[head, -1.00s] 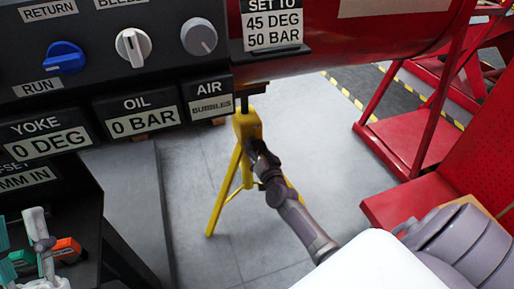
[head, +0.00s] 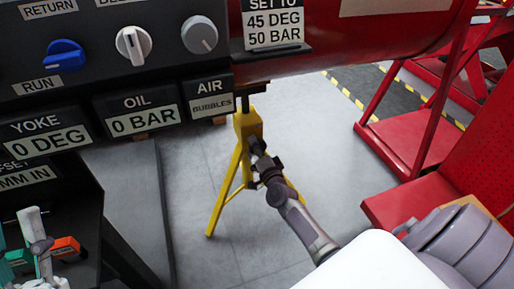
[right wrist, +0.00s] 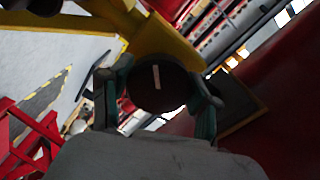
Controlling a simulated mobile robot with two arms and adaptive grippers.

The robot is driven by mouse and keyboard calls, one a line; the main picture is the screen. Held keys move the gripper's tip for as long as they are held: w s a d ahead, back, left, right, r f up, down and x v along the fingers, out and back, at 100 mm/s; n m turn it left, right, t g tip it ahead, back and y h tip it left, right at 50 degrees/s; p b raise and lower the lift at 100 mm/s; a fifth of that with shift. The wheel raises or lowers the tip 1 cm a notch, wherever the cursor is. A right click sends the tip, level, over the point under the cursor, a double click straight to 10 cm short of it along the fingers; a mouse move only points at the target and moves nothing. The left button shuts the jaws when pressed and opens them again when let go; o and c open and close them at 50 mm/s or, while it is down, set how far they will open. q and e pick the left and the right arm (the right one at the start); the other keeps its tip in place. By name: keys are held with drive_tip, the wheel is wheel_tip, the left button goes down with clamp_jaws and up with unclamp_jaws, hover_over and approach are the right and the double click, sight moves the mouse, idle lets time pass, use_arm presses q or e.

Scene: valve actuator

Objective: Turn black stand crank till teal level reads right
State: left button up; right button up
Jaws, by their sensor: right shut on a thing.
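The yellow stand (head: 247,125) stands on legs under the red cylinder in the head view. My right gripper (head: 261,160) is at the upper part of the stand, reaching in from the lower right. In the right wrist view a dark round crank knob (right wrist: 160,88) with a white mark sits between its two fingers, and the gripper is shut on it. The rest of the crank is mostly hidden. I cannot make out a teal level reading in either view.
A black panel (head: 105,75) with knobs and readouts fills the upper left; YOKE shows 0 DEG and OIL 0 BAR. The red cylinder (head: 335,62) is overhead. Red frames (head: 405,140) stand at right. Grey floor surrounds the stand.

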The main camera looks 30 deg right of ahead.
idle(0.3)
drive_tip(key=o, duration=1.1)
drive_tip(key=shift+o, duration=0.3)
drive_tip(key=v, duration=1.2)
drive_tip(key=shift+s+f, duration=0.15)
